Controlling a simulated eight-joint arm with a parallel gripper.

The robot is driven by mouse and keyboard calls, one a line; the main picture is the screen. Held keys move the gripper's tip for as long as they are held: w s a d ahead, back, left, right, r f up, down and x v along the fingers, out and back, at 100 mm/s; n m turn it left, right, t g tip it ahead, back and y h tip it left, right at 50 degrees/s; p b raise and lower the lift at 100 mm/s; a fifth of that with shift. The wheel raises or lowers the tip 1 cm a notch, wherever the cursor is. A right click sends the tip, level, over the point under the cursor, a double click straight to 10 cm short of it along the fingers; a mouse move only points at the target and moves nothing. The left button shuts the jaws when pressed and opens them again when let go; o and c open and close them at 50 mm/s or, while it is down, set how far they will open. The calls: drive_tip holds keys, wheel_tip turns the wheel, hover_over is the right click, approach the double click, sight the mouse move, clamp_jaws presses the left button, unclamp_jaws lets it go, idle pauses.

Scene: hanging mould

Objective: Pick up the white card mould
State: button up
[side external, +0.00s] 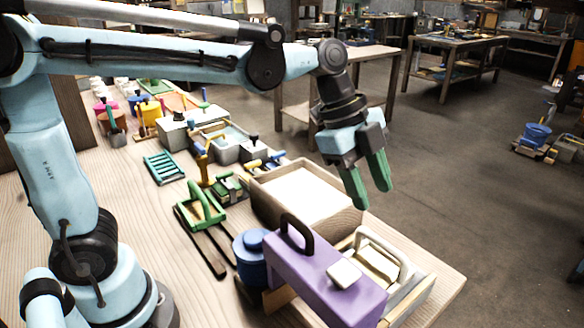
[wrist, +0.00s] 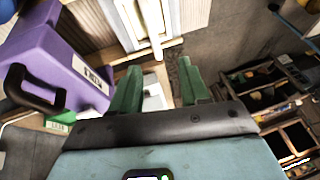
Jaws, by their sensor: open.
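My gripper (side external: 370,192) is open and empty, its green fingers pointing down above the right side of the workbench. A pale, off-white handled piece (side external: 400,262) stands below it, beside the purple case, by a wooden tray. A small white rounded block (side external: 344,273) shows against the purple case. I cannot tell for certain which one is the white card mould. In the wrist view my open fingers (wrist: 159,70) have a white piece (wrist: 154,98) partly hidden behind the left finger. A pale upright bar (wrist: 154,32) shows beyond the fingertips.
The purple case (side external: 318,272) with a black handle stands close by; it also shows at left in the wrist view (wrist: 58,65). A blue lidded pot (side external: 252,262) and a wooden box (side external: 300,192) are near. The bench's right edge drops to open floor.

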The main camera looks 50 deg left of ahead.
sight(384, 243)
drive_tip(key=x, duration=0.6)
drive_tip(key=shift+d+f, duration=0.1)
drive_tip(key=shift+f, duration=0.15)
drive_tip(key=shift+s+x, duration=0.2)
drive_tip(key=shift+x, duration=1.15)
drive_tip(key=shift+s+x, duration=0.2)
drive_tip(key=shift+x, duration=1.15)
drive_tip(key=shift+f, duration=0.1)
clamp_jaws()
